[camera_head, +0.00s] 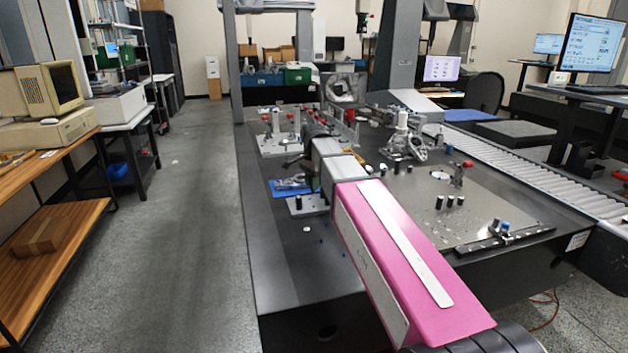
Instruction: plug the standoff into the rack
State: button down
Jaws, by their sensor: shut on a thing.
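My pink and grey arm reaches from the lower right over the dark granite table. My gripper (297,163) is at its far end, small and partly hidden behind the grey wrist. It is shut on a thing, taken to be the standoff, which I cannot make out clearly. Below it are a blue tray (282,187) with a grey metal part in it and a light grey block (308,205). Behind it a light fixture plate (275,150) carries several upright posts with red tops. I cannot tell for certain which of these is the rack.
Several black cylinders (439,202) stand on the metal plate (490,215) at the right. A metal casting (403,147) with a white post stands farther back. A black rail (490,241) lies at the plate's front edge. The left strip of the table (264,240) is bare.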

aim_at(314, 199)
jog(key=shift+d+f, duration=0.1)
jog(key=shift+f, duration=2.55)
jog(key=shift+f, duration=0.85)
jog(key=c, duration=0.9)
grip_release()
notch_tip(314, 199, up, 10)
jog(key=shift+r, duration=0.4)
